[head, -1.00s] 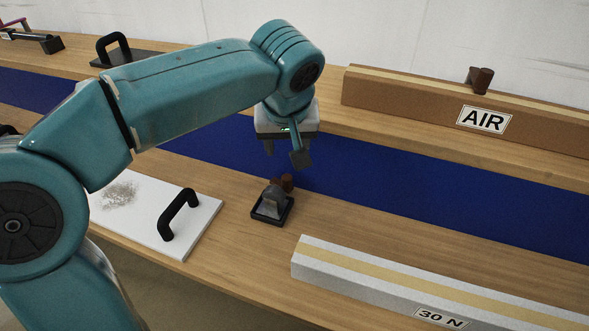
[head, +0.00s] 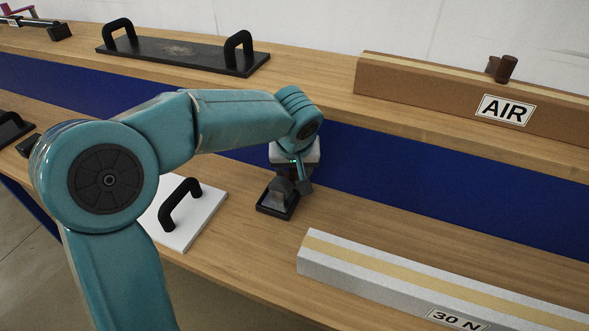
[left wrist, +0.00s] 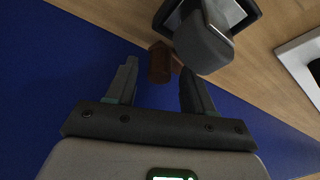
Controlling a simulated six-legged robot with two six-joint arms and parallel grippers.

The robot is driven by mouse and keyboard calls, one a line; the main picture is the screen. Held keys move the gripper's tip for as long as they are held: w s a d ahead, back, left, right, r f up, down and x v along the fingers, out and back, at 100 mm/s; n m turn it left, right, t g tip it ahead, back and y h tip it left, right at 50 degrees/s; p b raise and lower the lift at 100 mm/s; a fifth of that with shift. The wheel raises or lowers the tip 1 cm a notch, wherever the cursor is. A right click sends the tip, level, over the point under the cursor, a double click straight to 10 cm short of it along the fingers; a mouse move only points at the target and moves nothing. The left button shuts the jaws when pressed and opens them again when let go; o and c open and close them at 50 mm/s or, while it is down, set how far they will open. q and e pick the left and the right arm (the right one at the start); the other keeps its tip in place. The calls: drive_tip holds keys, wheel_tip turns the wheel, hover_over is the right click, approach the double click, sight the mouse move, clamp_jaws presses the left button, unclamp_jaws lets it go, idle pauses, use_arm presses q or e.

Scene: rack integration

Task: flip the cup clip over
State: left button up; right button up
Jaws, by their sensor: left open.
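A brown piece (left wrist: 159,62), which looks like the cup clip, sits beside a grey block (head: 281,193) in a small black tray (head: 265,209) on the lower wooden shelf. The grey block also shows in the left wrist view (left wrist: 203,44). My left gripper (head: 293,182) is open and pointed down just behind the block. In the left wrist view its fingers (left wrist: 158,68) stand on either side of the brown piece; I cannot tell if they touch it. In the head view the brown piece is mostly hidden. My right gripper is not in view.
A white plate with a black handle (head: 181,203) lies left of the tray. A grey bar marked 30 N (head: 390,283) lies to the right.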

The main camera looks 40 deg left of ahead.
use_arm(q)
drive_tip(key=shift+w+f, duration=0.1)
clamp_jaws()
drive_tip(key=shift+s+a+m+h, duration=0.1)
drive_tip(key=shift+s+m+h, duration=0.15)
drive_tip(key=shift+m, duration=0.35)
drive_tip(key=shift+s+a+m+h, duration=0.1)
drive_tip(key=shift+s+m+h, duration=0.1)
drive_tip(key=shift+m, duration=0.4)
drive_tip(key=shift+s+a+m+t+h+p, duration=0.15)
drive_tip(key=shift+m+t+p, duration=0.1)
drive_tip(key=shift+m, duration=0.3)
drive_tip(key=shift+s+d+m+t+h+p, duration=0.1)
drive_tip(key=shift+m+t+p, duration=0.1)
drive_tip(key=shift+m, duration=0.35)
unclamp_jaws()
drive_tip(key=p+v, duration=0.3)
drive_tip(key=v, duration=1.3)
drive_tip(key=shift+r+p, duration=0.25)
drive_tip(key=shift+p, duration=0.1)
